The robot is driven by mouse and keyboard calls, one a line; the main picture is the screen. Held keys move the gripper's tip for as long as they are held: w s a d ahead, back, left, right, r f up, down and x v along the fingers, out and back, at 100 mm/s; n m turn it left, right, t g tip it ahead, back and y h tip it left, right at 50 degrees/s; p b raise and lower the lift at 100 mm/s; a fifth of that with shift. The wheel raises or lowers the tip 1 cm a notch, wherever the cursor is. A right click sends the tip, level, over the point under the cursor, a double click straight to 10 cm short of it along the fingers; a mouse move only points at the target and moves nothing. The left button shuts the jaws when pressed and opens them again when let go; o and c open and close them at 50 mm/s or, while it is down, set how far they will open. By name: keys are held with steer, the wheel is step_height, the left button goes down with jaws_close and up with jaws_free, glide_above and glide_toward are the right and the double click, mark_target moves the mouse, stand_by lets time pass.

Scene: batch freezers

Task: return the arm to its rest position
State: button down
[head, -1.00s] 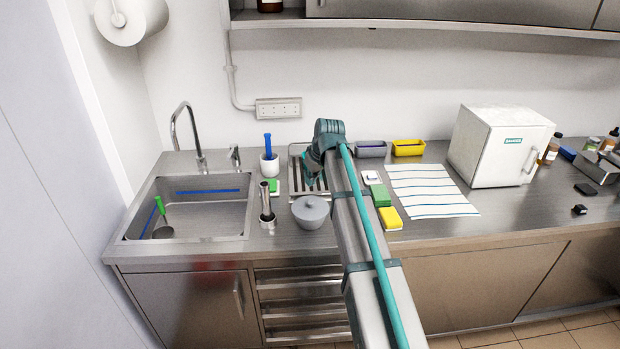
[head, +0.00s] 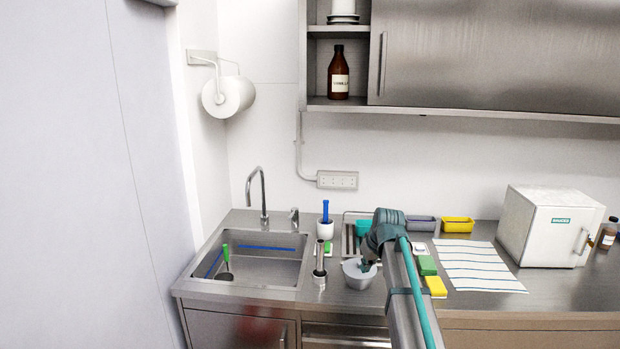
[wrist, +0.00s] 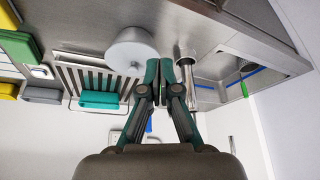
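My arm reaches in from the lower right in the head view, over the counter. My gripper (head: 369,266) points down and overlaps the grey lidded pot (head: 354,276) in that view; I cannot tell its height above it. In the wrist view my gripper (wrist: 158,64) has its fingertips almost together, with nothing seen between them. The pot (wrist: 131,52) shows there beside the fingertips, apart from them. The arm hides part of the drying rack (head: 348,240).
The steel sink (head: 262,265) with its faucet (head: 262,190) lies left. A metal cylinder (head: 320,262) stands beside the pot. Green (head: 427,265) and yellow (head: 436,287) blocks, a striped cloth (head: 480,267) and a white box (head: 545,228) are right. A wall cabinet (head: 460,55) hangs above.

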steer(key=s+f+m+g+b, duration=0.1)
steer(key=s+f+g, duration=0.1)
steer(key=s+f, duration=0.8)
steer(key=s+f+m+g+h, duration=0.1)
steer(key=s+f, duration=0.5)
steer(key=f, duration=0.9)
steer(key=s+f+m+g+b, duration=0.1)
steer(key=s+f+g, duration=0.1)
steer(key=s+f, duration=0.85)
steer(key=s+f+g, duration=0.2)
steer(key=s+f, duration=0.4)
steer(key=s, duration=0.5)
steer(key=s+f+g+b, duration=0.1)
steer(key=s+f+g, duration=0.1)
steer(key=s+f, duration=0.5)
steer(key=s+f+g+b, duration=0.1)
steer(key=s+f, duration=0.5)
steer(key=s, duration=1)
steer(key=shift+s+a+f+m+g+h, duration=0.2)
steer(key=shift+m+g+h, duration=0.1)
steer(key=shift+g, duration=0.4)
